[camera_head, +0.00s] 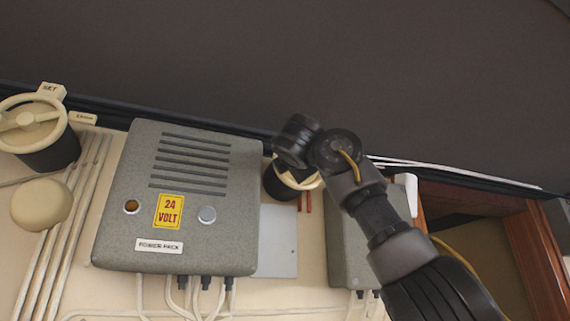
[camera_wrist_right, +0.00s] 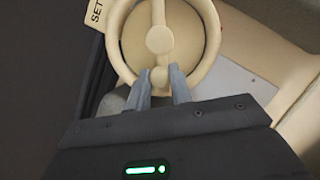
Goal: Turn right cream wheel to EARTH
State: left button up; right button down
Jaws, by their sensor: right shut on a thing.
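The right cream wheel (camera_head: 297,180) is largely hidden behind my right arm in the head view. In the right wrist view the cream wheel (camera_wrist_right: 207,40) fills the upper middle, with a round hub, a crossbar and a small cream knob at its near end. My right gripper (camera_wrist_right: 160,78) has its two grey fingers on either side of that knob, shut on it. A "SET" label (camera_wrist_right: 97,12) shows beside the wheel at the upper left of the wrist view. An EARTH mark is not readable on this wheel. My left gripper is not in view.
A grey power pack box (camera_head: 225,240) marked 24 VOLT hangs left of the wheel. Another cream wheel (camera_head: 62,101) with a SET label (camera_head: 50,90) is at the far left. A second grey box (camera_head: 345,255) sits partly behind my arm. Cables run below the boxes.

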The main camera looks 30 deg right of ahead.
jog(key=shift+r, duration=0.1)
jog(key=c, duration=1.3)
grip_release()
jog(key=shift+o, duration=0.2)
jog(key=b+v, duration=0.7)
jog(key=v, duration=0.4)
jog(key=shift+w, duration=0.1)
